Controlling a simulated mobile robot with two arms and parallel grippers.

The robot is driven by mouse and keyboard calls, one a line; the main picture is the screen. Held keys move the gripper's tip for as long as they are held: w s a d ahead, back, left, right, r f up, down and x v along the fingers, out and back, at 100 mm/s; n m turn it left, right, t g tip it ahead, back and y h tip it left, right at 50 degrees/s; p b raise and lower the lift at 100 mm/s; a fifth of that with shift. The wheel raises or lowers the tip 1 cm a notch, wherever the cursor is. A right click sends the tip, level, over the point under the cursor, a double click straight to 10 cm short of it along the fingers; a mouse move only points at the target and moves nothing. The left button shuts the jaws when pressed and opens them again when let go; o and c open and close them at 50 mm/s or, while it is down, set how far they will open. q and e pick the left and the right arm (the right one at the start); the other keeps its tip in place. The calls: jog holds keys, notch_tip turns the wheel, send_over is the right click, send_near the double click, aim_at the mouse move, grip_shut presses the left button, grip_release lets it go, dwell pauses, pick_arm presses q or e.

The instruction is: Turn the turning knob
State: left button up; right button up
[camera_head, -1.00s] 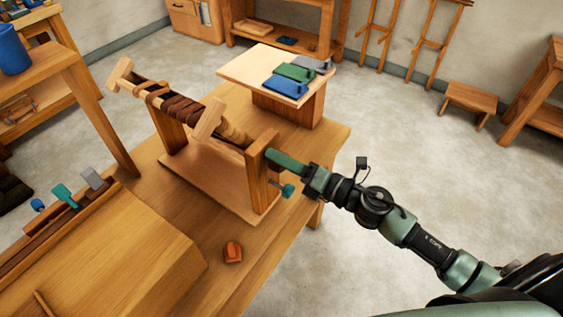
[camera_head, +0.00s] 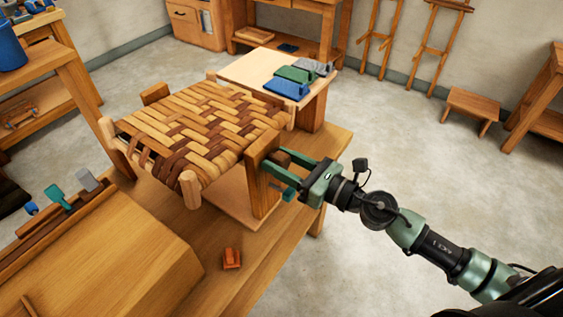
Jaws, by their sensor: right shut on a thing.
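The turning knob (camera_head: 282,157) is a small brown wooden block on the outer right face of the wooden stand. My right gripper (camera_head: 284,169) is shut on it, with one green finger above and one below, and they partly hide it. The stand holds a woven bark seat (camera_head: 195,125) of light and dark strips. The seat's woven face now shows broadly to the camera. My left gripper is not in view.
The stand is on a wooden workbench (camera_head: 265,262). A small orange-brown block (camera_head: 232,258) lies at the front. A tool rack (camera_head: 60,215) stands at left. Open floor lies to the right.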

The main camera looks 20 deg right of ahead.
aim_at(286, 166)
jog(key=shift+s+f+n, duration=0.1)
jog(key=shift+f+n, duration=0.05)
jog(key=shift+n, duration=0.55)
jog(key=o, duration=1.4)
jog(key=shift+c, duration=0.2)
jog(key=shift+s+d+b, duration=0.1)
jog(key=shift+d+b, duration=0.05)
jog(key=shift+b, duration=0.2)
jog(key=b+v, duration=0.2)
jog(key=v, duration=0.1)
jog(key=b+v, duration=0.2)
jog(key=v, duration=0.1)
jog(key=shift+f, duration=0.2)
jog(key=shift+s+d+r+b, duration=0.3)
jog(key=shift+s+d+b, duration=0.1)
jog(key=shift+s+b, duration=0.15)
